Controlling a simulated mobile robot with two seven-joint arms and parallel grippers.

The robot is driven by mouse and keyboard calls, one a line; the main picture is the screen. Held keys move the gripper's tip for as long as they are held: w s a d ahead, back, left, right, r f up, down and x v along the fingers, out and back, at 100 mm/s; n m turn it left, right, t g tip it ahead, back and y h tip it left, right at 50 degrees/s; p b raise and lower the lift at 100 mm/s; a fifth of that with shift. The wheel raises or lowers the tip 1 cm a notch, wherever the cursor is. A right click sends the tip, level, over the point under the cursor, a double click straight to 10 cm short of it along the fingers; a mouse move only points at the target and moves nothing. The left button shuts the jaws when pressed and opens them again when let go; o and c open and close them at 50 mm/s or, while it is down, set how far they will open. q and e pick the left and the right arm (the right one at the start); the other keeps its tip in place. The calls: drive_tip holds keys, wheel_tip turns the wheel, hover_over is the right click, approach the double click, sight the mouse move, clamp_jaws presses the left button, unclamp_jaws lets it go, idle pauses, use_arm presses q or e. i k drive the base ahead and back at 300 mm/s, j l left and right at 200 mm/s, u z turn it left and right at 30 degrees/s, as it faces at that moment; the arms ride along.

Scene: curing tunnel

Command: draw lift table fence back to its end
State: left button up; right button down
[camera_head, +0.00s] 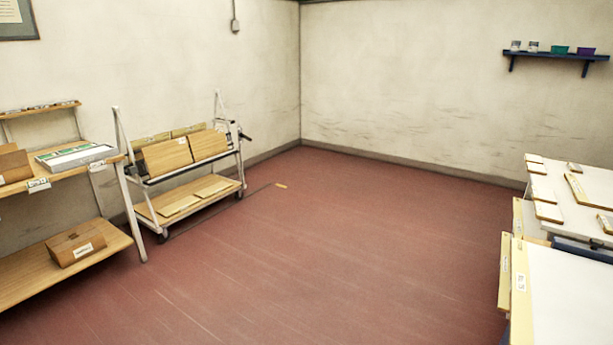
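Neither of my grippers shows in the head view. I cannot pick out a lift table or its fence with certainty. At the right edge stands a white-topped table or stack (570,290), cut off by the frame, with upright pale yellow-edged boards (505,272) along its left side. Small labels show on these boards. Behind it is another white surface (590,185) with several flat wooden pieces lying on it. A dark blue part (583,250) shows between the two.
A wooden shelf rack (62,262) with cartons stands at the left. A white-framed trolley (190,200) with boards stands by the left wall. A blue wall shelf (556,55) holds several small cups. The red floor (330,250) is clear in the middle, apart from a small yellow mark.

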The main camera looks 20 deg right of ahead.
sight(594, 252)
drive_tip(key=i+z, duration=0.2)
drive_tip(key=z, duration=0.25)
drive_tip(key=i+j+z, duration=0.1)
drive_tip(key=i+z, duration=0.15)
drive_tip(key=z, duration=0.15)
drive_tip(key=i+j+z, duration=0.15)
drive_tip(key=z, duration=0.3)
drive_tip(key=i+j+z, duration=0.1)
drive_tip(key=z, duration=0.3)
drive_tip(key=i+j+z, duration=0.2)
drive_tip(key=z, duration=0.2)
drive_tip(key=i+j+z, duration=0.2)
drive_tip(key=z, duration=0.15)
drive_tip(key=i+j+z, duration=0.2)
drive_tip(key=j+z, duration=0.25)
drive_tip(key=i+j+z, duration=0.15)
drive_tip(key=z, duration=0.35)
drive_tip(key=i+j+z, duration=0.1)
drive_tip(key=j+z, duration=0.25)
drive_tip(key=j, duration=0.35)
drive_tip(key=j+z, duration=0.35)
drive_tip(key=j, duration=0.3)
